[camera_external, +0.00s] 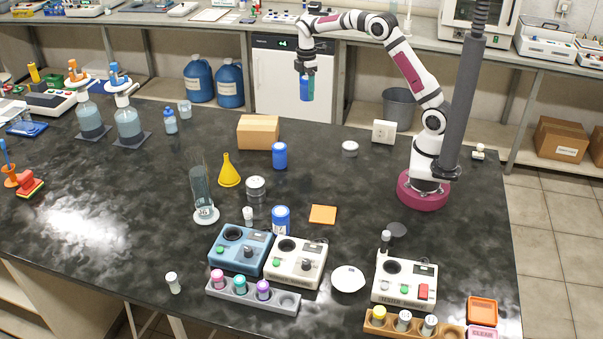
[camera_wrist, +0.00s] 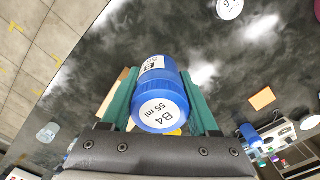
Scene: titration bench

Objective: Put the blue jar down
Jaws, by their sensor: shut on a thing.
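My gripper (camera_external: 307,76) is raised high above the back of the black bench and shut on a blue jar (camera_external: 304,91). In the wrist view the jar (camera_wrist: 165,88) sits between the two teal fingers of my gripper (camera_wrist: 160,78). Its blue lid faces the camera, with a white label reading "B4 55 ml". The jar is clear of the bench top. Two other blue jars stand on the bench, one near the middle (camera_external: 280,156) and one behind the instruments (camera_external: 281,219).
A cardboard box (camera_external: 258,132), a yellow funnel (camera_external: 229,171), a glass cylinder (camera_external: 201,188) and an orange square (camera_external: 322,214) are on the bench (camera_external: 130,180). Instruments and vial racks fill the front. Clear surface lies right of the middle jar and around the orange square.

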